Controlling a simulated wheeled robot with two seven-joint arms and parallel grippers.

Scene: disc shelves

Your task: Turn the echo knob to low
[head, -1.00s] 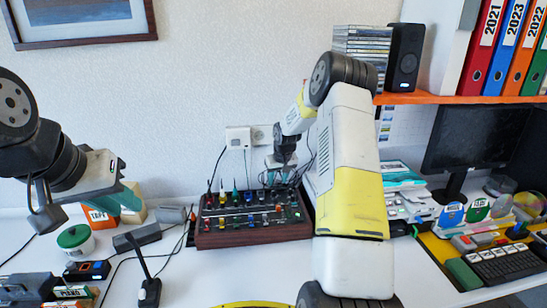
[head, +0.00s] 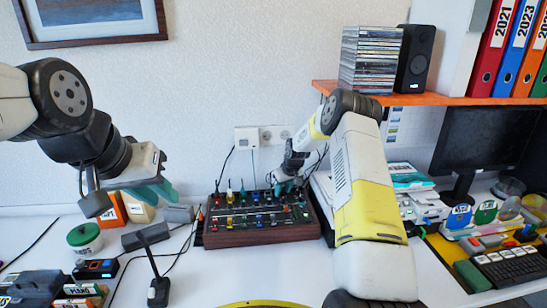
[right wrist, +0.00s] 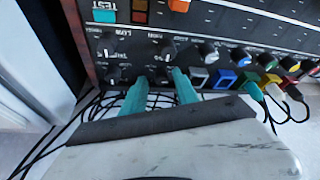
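The mixer console (head: 258,237) is a dark panel in a wooden case, set with rows of coloured knobs and buttons, on the white table. My right gripper (head: 284,185) is at its back right corner. In the right wrist view the two teal fingers of my right gripper (right wrist: 158,88) are apart over the panel's edge. A dark knob (right wrist: 168,48) lies just beyond the right finger, and another dark knob (right wrist: 110,70) is to the left. The small lettering is mostly unreadable, so I cannot tell which is the echo knob. My left gripper (head: 162,190) hangs above the table at left.
Coloured plugs with cables (right wrist: 272,90) stand along the console's edge. A microphone (head: 152,262), a green-lidded jar (head: 85,237) and small boxes are at left. An orange shelf (head: 450,99) with CD cases (head: 368,60) and a speaker (head: 415,57) overhangs the right side.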

